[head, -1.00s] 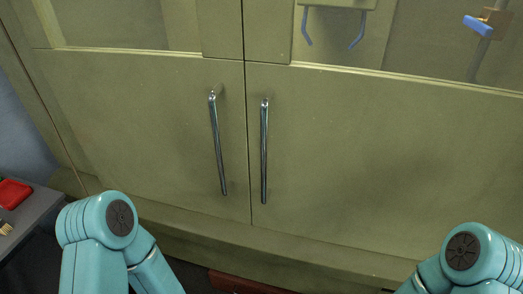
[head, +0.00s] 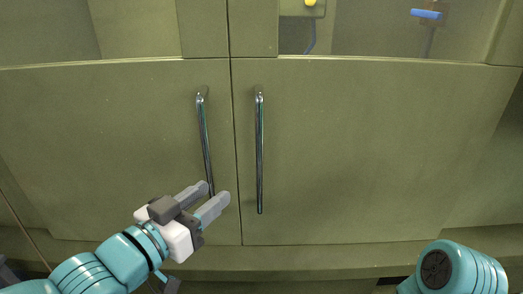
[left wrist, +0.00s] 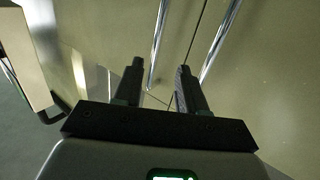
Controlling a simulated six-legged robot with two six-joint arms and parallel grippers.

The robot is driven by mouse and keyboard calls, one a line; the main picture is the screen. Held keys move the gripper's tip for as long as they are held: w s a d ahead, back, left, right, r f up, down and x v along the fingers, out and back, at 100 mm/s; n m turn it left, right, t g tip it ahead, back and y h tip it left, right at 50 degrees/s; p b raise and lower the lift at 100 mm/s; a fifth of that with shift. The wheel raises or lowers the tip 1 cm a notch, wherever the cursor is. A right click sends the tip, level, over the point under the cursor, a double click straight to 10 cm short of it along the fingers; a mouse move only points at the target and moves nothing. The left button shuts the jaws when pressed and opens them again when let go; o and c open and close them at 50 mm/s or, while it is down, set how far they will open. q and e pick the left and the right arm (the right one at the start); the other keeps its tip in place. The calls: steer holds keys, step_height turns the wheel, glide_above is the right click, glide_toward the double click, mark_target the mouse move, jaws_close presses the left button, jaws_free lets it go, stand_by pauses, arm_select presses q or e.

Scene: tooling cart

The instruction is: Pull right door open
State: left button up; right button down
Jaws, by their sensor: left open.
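The right door (head: 370,150) is an olive-green cabinet door, shut flush along the centre seam. Its vertical chrome handle (head: 259,155) stands just right of the seam. The left door (head: 100,140) is also shut, with a matching handle (head: 204,140). My left gripper (head: 217,193) is open and empty, in front of the left door near the lower end of its handle, left of and apart from the right handle. In the left wrist view the right handle (left wrist: 222,40) runs beyond and right of the open fingers (left wrist: 157,85). My right gripper is out of view.
Above the doors are recessed window panels, with a blue-handled item (head: 426,14) and a yellow knob (head: 310,3) behind. A ledge (head: 320,257) runs below the doors. My right arm's joint shows at lower right. The space before the right door is clear.

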mark_target(257, 149)
arm_select(q)
steer(key=shift+m+h, duration=0.3)
steer(key=r+p+x, duration=0.1)
steer(key=x, duration=0.4)
steer(key=p+x, duration=0.1)
steer(key=x, duration=0.4)
steer(key=r+p+x, duration=0.1)
steer(key=x, duration=0.3)
steer(key=shift+w+d+r, duration=0.25)
steer(key=shift+w+r, duration=0.05)
steer(key=shift+w, duration=0.1)
steer(key=shift+w+d+f+p, duration=0.1)
steer(key=shift+w+p, duration=0.25)
steer(key=shift+w+d, duration=0.2)
steer(key=shift+w, duration=0.05)
steer(key=shift+s, duration=0.1)
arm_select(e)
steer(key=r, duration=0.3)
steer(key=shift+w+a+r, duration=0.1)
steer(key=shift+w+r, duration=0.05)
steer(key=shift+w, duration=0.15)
arm_select(q)
jaws_close()
